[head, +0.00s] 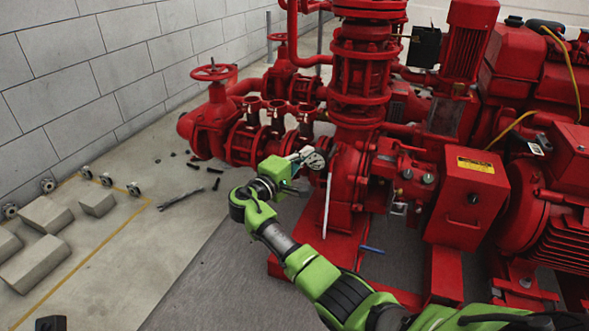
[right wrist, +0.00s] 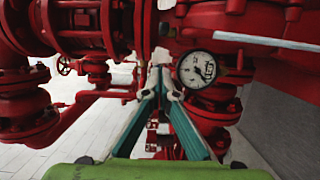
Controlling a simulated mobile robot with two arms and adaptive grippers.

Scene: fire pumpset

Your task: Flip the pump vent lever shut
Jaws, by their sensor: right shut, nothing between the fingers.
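The red pump casing (head: 345,190) stands at the centre of the head view. A thin pale bar (head: 327,205), perhaps the vent lever, hangs almost upright along its left side; a pale bar (right wrist: 265,40) also crosses the upper right of the right wrist view. My right gripper (head: 303,155) is shut and empty beside the white-faced gauge (head: 315,160). In the right wrist view its fingertips (right wrist: 160,67) meet just left of the gauge (right wrist: 197,70), against red pipework. Contact with anything cannot be told. My left gripper is not in view.
Red flanged pipes and a valve with a handwheel (head: 214,72) stand behind the gripper. A red box with a yellow label (head: 468,205) is at the right. Grey blocks (head: 45,214) and loose tools (head: 183,198) lie on the floor at the left.

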